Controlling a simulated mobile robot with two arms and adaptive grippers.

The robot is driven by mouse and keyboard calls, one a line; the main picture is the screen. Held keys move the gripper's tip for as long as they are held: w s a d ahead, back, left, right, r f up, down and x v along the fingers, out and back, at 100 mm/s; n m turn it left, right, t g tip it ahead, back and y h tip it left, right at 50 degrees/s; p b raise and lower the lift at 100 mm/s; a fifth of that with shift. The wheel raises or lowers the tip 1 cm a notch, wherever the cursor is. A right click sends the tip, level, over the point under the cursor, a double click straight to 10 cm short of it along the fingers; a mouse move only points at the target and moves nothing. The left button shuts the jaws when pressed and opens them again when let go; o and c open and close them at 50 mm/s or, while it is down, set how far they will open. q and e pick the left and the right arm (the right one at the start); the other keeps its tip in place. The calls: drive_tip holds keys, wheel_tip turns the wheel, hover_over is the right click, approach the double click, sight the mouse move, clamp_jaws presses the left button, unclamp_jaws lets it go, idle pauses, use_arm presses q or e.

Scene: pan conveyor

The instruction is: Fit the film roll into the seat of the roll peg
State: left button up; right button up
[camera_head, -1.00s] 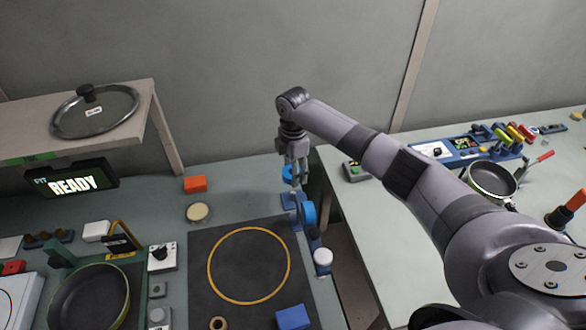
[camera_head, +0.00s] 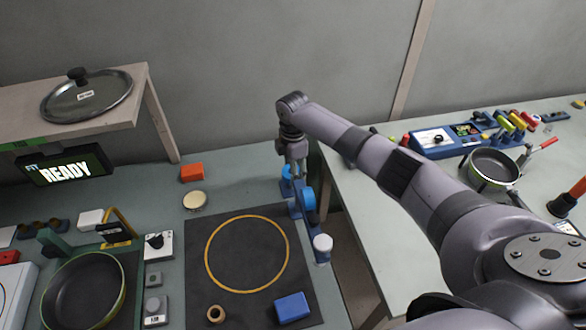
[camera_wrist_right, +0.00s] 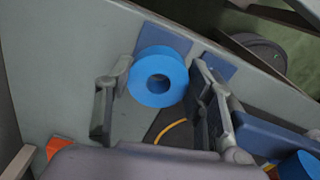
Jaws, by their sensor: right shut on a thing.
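My right gripper (camera_wrist_right: 158,70) is shut on a blue film roll (camera_wrist_right: 140,86), which sits between its fingertips with the hole facing the wrist camera. In the head view the right gripper (camera_head: 292,172) points down at the table's right edge, and the roll is partly hidden behind its fingers. A second blue roll (camera_head: 309,200) is on a blue fixture (camera_head: 311,226) just nearer; it also shows at the lower right of the wrist view (camera_wrist_right: 298,166). Blue plates (camera_wrist_right: 216,65) lie beyond the held roll. I cannot make out the peg's seat. My left gripper is not in view.
A dark mat (camera_head: 212,225) with a yellow ring lies left of the fixture, with a blue block (camera_head: 292,308) on it. A white-capped post (camera_head: 322,243) stands at the fixture's near end. An orange block (camera_head: 192,172) lies further left. A gap separates the right table.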

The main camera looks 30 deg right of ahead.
drive_tip(key=shift+p, duration=0.7)
idle(1.5)
drive_tip(key=shift+f+b, duration=1.65)
drive_tip(key=shift+f, duration=0.7)
drive_tip(key=o, duration=1.3)
wheel_tip(320, 180, up, 12)
drive_tip(key=shift+r, duration=0.1)
